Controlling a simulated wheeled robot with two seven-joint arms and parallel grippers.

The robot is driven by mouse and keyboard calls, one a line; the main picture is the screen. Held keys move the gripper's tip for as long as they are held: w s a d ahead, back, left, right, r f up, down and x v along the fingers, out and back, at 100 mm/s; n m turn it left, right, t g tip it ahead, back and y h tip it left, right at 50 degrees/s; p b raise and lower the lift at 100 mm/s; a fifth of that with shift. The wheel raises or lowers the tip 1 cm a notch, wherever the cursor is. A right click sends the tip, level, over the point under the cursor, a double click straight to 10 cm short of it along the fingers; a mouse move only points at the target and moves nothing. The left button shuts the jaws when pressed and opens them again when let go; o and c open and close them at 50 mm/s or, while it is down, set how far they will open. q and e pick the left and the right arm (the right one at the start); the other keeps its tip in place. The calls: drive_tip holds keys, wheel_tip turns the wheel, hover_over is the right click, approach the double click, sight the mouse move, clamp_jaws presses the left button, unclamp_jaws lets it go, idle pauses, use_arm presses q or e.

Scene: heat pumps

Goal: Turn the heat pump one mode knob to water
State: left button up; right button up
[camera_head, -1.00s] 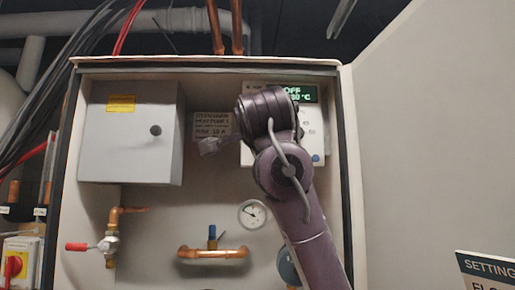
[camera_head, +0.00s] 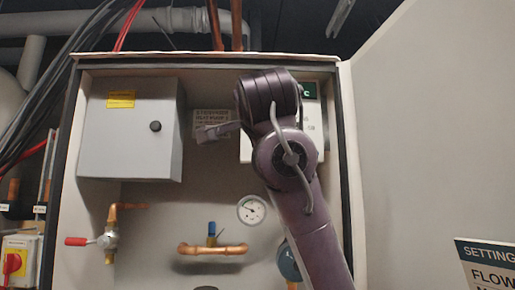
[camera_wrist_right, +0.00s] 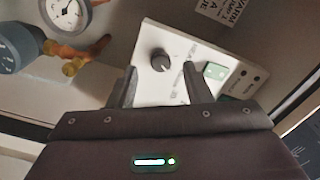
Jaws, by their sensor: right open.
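The white control panel (camera_head: 252,148) is mounted inside the cabinet, mostly hidden behind my right arm in the head view. In the right wrist view the panel (camera_wrist_right: 150,38) shows a round black knob (camera_wrist_right: 161,60) with small lettering beside it that I cannot read. My right gripper (camera_wrist_right: 159,66) is open, its fingers on either side of the knob in the picture, with nothing held. I cannot tell how far the fingertips are from the panel. The knob is hidden there. My left gripper is not in view.
A grey box (camera_head: 130,135) with a black knob is left of the panel. Below are a red-handled valve (camera_head: 95,241), a copper pipe (camera_head: 212,249) and a gauge (camera_head: 251,209). The open cabinet door (camera_head: 425,130) stands at the right.

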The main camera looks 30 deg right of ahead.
drive_tip(key=b+v, duration=0.1)
drive_tip(key=v, duration=0.4)
idle(0.5)
